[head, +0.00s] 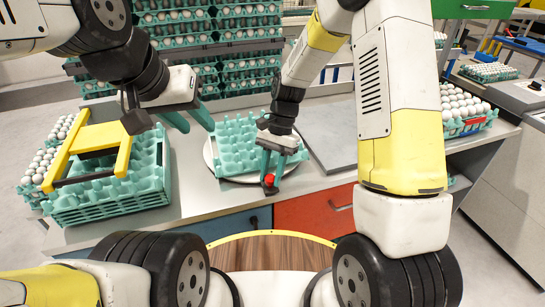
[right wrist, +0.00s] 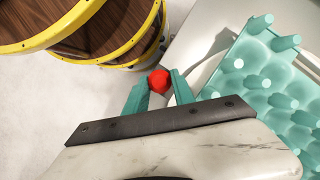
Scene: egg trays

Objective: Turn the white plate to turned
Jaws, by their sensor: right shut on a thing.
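The white plate (head: 209,158) lies on the grey table in front of me in the head view. A teal egg tray (head: 234,140) stands on it and hides most of it, so mainly its rim shows. A red knob (head: 269,180) is at the near right side of the plate. My right gripper (head: 268,176) is shut on this red knob. In the right wrist view the red knob (right wrist: 158,81) sits between the fingertips, with the teal tray (right wrist: 275,85) to the right. My left gripper (head: 190,119) is open and empty, above the table left of the plate.
A teal crate (head: 110,205) with a yellow frame (head: 88,150) stands at the left. A grey panel (head: 333,130) lies right of the plate. A tray of eggs (head: 465,107) is at the far right, and stacked egg trays (head: 215,45) stand behind.

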